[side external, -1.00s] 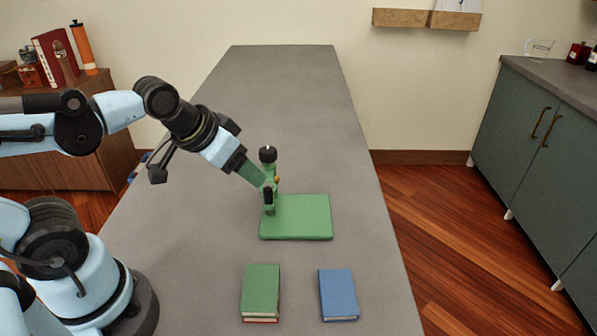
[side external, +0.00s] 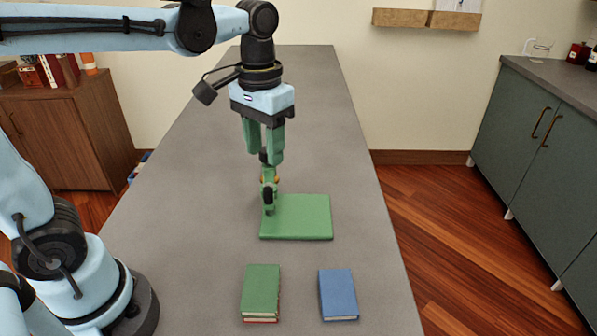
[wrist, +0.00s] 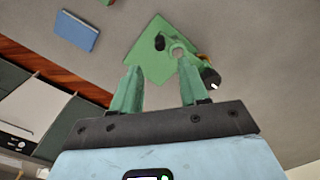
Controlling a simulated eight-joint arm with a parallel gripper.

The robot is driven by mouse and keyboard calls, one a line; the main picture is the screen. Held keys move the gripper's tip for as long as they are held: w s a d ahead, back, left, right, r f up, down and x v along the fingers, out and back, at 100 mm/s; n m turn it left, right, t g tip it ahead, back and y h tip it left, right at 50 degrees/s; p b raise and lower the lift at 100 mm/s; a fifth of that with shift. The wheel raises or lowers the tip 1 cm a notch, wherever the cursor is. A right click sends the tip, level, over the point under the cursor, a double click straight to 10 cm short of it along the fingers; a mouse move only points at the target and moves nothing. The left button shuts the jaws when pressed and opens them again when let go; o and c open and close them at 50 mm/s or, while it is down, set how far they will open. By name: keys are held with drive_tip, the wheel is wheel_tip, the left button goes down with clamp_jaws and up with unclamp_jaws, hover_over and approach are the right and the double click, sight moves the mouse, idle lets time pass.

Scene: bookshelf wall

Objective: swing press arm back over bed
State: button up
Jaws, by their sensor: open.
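The green press stands mid-table. Its flat bed (side external: 306,218) lies on the table, with most of its top bare. The green press arm (side external: 268,178), with black knobs and a small orange part, stands at the bed's left edge. My gripper (side external: 262,157) points down above the press arm, its green fingers spread and empty. The upper black knob shows by the fingertips and is partly hidden. In the wrist view my gripper (wrist: 160,68) is open below the bed (wrist: 152,62), and a black knob (wrist: 210,78) shows beside the right finger. I cannot tell whether they touch.
A green book (side external: 261,290) and a blue book (side external: 338,294) lie on the grey table (side external: 210,235) in front of the press. The table behind the press is clear. A wooden cabinet (side external: 70,140) stands at left and a grey-green cabinet (side external: 545,165) at right.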

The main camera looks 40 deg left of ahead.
sight(268, 188)
wheel_tip(268, 188, down, 10)
drive_tip(key=shift+r, duration=0.1)
idle(0.4)
drive_tip(key=shift+c, duration=0.4)
clamp_jaws()
